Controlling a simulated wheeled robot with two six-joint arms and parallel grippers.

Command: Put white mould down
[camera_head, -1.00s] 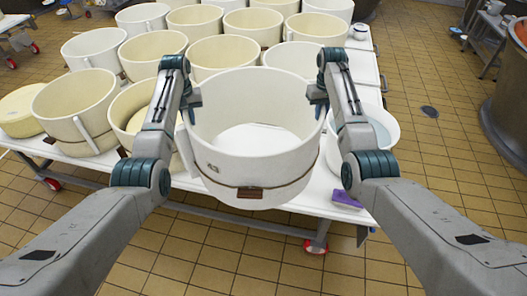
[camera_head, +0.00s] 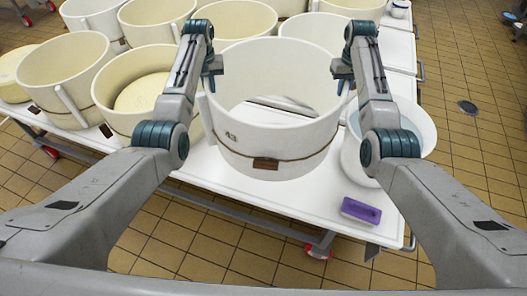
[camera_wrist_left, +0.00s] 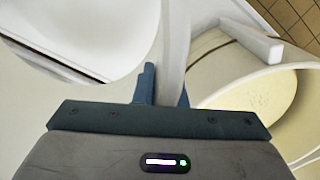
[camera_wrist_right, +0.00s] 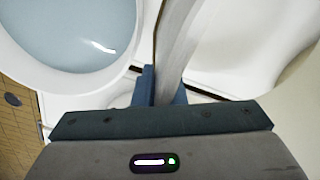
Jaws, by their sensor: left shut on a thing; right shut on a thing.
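The white mould (camera_head: 285,145) is a large, round, open-topped ring with a brown band and the number 43 on its front wall. It is upright over the front part of the white table (camera_head: 290,207), whose surface shows through its open bottom. My left gripper (camera_head: 213,74) is shut on its left wall, and my right gripper (camera_head: 343,74) is shut on its right wall. The wrist views show the wall between the fingers of the left gripper (camera_wrist_left: 162,85) and the right gripper (camera_wrist_right: 166,85). I cannot tell whether its lower edge touches the table.
A mould with a cheese (camera_head: 142,92) stands close on the left. A white tub of bluish liquid (camera_wrist_right: 70,30) stands close on the right. Several more moulds stand behind. A purple sponge (camera_head: 361,210) lies near the front right corner. A clear strip runs along the front edge.

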